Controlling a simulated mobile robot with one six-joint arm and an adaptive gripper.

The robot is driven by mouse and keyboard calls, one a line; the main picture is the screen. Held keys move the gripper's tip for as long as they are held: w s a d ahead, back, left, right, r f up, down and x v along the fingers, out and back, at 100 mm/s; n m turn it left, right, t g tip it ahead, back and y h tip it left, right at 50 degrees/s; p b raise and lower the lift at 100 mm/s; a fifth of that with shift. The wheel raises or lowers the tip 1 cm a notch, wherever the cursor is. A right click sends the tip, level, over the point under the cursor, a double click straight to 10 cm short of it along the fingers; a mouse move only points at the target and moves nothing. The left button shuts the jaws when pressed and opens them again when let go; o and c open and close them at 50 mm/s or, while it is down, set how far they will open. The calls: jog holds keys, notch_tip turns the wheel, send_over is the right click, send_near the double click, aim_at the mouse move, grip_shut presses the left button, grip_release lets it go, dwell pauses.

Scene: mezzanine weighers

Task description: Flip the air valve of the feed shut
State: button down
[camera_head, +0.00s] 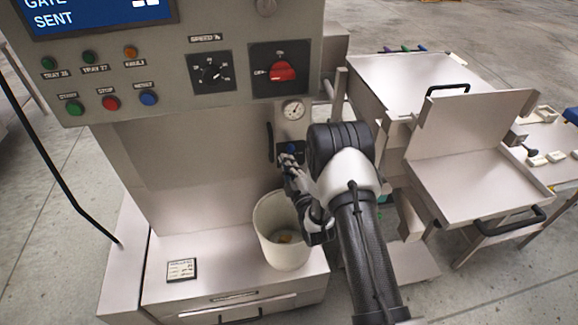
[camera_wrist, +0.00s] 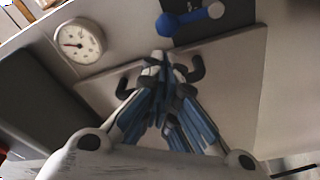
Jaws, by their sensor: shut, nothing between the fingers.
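My gripper (camera_wrist: 162,62) is shut and empty. In the wrist view its fingertips are just below the blue end of the lever; I cannot tell whether they touch it. In the head view my gripper (camera_head: 287,165) is in front of the panel, just under the blue part.
A white bucket (camera_head: 268,228) stands on the machine's ledge below my gripper. A control panel with a red switch (camera_head: 281,71) and several buttons overhangs above. A dark handle (camera_head: 270,143) is left of the valve. A metal tray (camera_head: 480,185) is at the right.

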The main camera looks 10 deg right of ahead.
aim_at(290, 153)
jog(key=w, duration=0.4)
jog(key=w+b, duration=0.1)
jog(key=w, duration=0.1)
jog(key=shift+w+a+r, duration=0.15)
jog(key=shift+a+r, duration=0.1)
jog(key=shift+a, duration=0.1)
jog(key=shift+d, duration=0.1)
jog(key=shift+d+m, duration=0.1)
jog(key=shift+m, duration=0.2)
jog(key=shift+d+r+m, duration=0.1)
jog(key=shift+r+m, duration=0.05)
jog(key=shift+m, duration=0.15)
